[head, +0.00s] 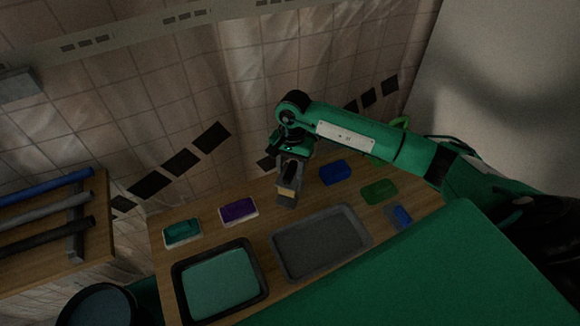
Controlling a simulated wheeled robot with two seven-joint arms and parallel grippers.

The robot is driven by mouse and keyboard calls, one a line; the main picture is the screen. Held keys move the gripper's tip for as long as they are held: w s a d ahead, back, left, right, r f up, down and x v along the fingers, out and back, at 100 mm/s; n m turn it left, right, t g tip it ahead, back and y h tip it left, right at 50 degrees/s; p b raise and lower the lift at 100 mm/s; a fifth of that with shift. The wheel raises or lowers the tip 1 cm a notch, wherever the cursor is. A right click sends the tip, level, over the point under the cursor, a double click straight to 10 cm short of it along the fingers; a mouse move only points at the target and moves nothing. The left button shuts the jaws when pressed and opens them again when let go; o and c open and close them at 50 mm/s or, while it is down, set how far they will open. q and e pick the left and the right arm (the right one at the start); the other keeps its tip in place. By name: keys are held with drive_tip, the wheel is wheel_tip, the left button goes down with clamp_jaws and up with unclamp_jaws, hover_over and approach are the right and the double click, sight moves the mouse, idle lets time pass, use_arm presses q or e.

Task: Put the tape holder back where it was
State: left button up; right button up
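A grey tape holder (287,192) with a dark upper part and a pale yellowish patch on its front shows in the middle of the head view. My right gripper (289,158) comes in from the right and is directly at its upper end. The gripper appears shut on the tape holder, though the fingertips are dark and partly hidden. The holder is seen over the back edge of the wooden table (210,260); whether its lower end touches the table I cannot tell. My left gripper is not in view.
On the table are a teal box (182,232), a purple box (239,209), a blue block (334,172), a green block (379,191) and a small blue item (401,215). A grey tray (367,236) and a black-rimmed teal tray (265,277) stand in front. Tubes (45,208) lie at left.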

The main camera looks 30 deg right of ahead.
drive_tip(key=shift+r, duration=0.15)
drive_tip(key=shift+w+r, duration=0.1)
drive_tip(key=shift+r, duration=0.2)
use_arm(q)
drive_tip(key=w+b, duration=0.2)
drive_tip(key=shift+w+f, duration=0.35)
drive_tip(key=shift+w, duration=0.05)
use_arm(e)
wheel_tip(320, 180, up, 11)
drive_tip(key=w+d, duration=0.1)
drive_tip(key=shift+d, duration=0.1)
